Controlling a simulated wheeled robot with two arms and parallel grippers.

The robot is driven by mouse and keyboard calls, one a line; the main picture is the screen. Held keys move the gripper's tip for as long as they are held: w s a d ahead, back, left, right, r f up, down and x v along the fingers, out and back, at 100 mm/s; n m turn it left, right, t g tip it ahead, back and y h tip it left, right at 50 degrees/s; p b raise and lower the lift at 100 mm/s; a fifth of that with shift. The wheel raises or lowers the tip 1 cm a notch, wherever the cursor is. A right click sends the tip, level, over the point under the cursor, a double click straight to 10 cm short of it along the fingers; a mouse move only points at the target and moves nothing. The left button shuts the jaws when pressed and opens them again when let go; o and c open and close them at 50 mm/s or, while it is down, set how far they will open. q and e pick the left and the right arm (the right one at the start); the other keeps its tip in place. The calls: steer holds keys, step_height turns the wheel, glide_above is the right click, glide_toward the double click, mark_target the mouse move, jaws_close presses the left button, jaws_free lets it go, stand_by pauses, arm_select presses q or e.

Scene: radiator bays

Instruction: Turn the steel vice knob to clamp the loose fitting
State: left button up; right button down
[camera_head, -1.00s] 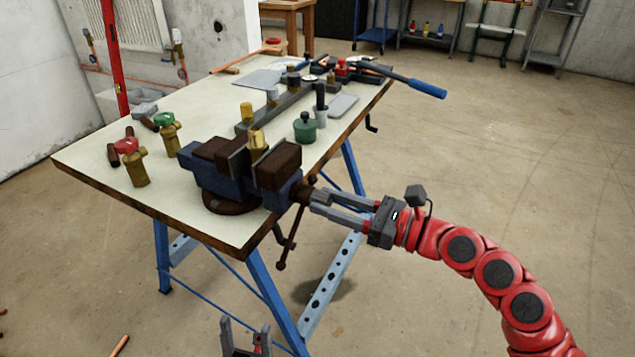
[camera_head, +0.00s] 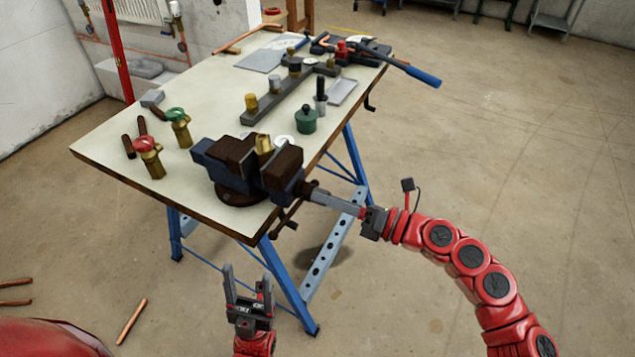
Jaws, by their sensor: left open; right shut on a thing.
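The blue vice (camera_head: 222,168) with dark brown jaws is mounted at the near right edge of the workbench. A brass fitting (camera_head: 264,144) stands upright between its jaws; I cannot tell how tightly it sits. The steel vice knob (camera_head: 308,189) is at the vice's right end, mostly hidden by my gripper. My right gripper (camera_head: 314,194) is shut on the knob, coming in from the right. Its fingers show nearly edge-on. My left gripper (camera_head: 243,285) is open and empty, fingers up, below the bench's near edge.
The workbench (camera_head: 110,130) holds two brass valves (camera_head: 152,165) (camera_head: 180,130) at left, a fitting rack (camera_head: 270,108), a green pot (camera_head: 306,120) and tools with a blue handle (camera_head: 424,76) at the back. Copper pipes (camera_head: 131,320) lie on the floor. The floor at right is clear.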

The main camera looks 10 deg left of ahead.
steer(key=m+p, duration=0.5)
steer(key=shift+f, duration=0.1)
steer(key=c, duration=0.9)
jaws_free()
steer(key=shift+c, duration=0.2)
steer(key=shift+o, duration=1.3)
steer(key=shift+d, duration=0.15)
